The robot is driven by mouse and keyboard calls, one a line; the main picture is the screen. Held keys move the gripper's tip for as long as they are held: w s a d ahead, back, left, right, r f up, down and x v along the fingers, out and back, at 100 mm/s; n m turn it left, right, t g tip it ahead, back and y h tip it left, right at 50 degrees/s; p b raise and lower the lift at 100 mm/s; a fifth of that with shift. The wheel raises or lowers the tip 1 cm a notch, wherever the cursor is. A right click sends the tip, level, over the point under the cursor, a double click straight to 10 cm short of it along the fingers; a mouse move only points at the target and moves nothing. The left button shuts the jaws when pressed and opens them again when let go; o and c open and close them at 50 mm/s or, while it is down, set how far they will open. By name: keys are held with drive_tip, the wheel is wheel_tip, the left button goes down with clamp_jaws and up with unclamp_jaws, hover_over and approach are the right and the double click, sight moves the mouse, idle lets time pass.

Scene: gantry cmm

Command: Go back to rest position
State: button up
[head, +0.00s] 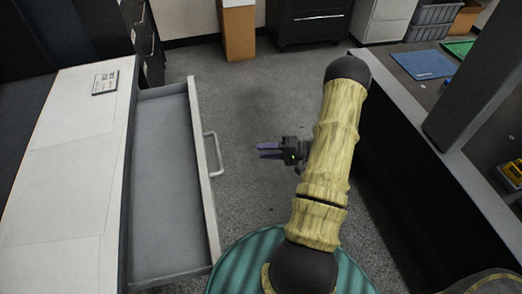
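My gripper (268,151) shows near the middle of the head view, at the end of my arm with its yellowish ribbed cover.
The open drawer (168,180) is empty and juts from the white-topped cabinet (65,160) at left, its handle (213,155) facing my arm. A dark bench (425,165) runs along the right. Grey floor (250,90) is clear ahead, up to cabinets and a cardboard box (238,32).

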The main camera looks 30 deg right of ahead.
idle(0.4)
drive_tip(key=w+a+r+n+h, duration=0.3)
drive_tip(key=w+r+n+h, duration=0.1)
drive_tip(key=w+r+h, duration=0.5)
drive_tip(key=s+a+r+n+g+h, duration=0.15)
drive_tip(key=s+a+r+g, duration=0.25)
drive_tip(key=s+a, duration=0.45)
drive_tip(key=s+a+r+n+g+h, duration=0.1)
drive_tip(key=s+a+r+g+h, duration=0.3)
drive_tip(key=s, duration=0.7)
wheel_tip(320, 180, up, 18)
drive_tip(key=a+y+p, duration=0.1)
drive_tip(key=y+p, duration=0.1)
drive_tip(key=p, duration=1.7)
drive_tip(key=shift+w+r+t, duration=0.15)
drive_tip(key=shift+r+t, duration=0.1)
drive_tip(key=shift+t, duration=0.15)
drive_tip(key=shift+a, duration=0.1)
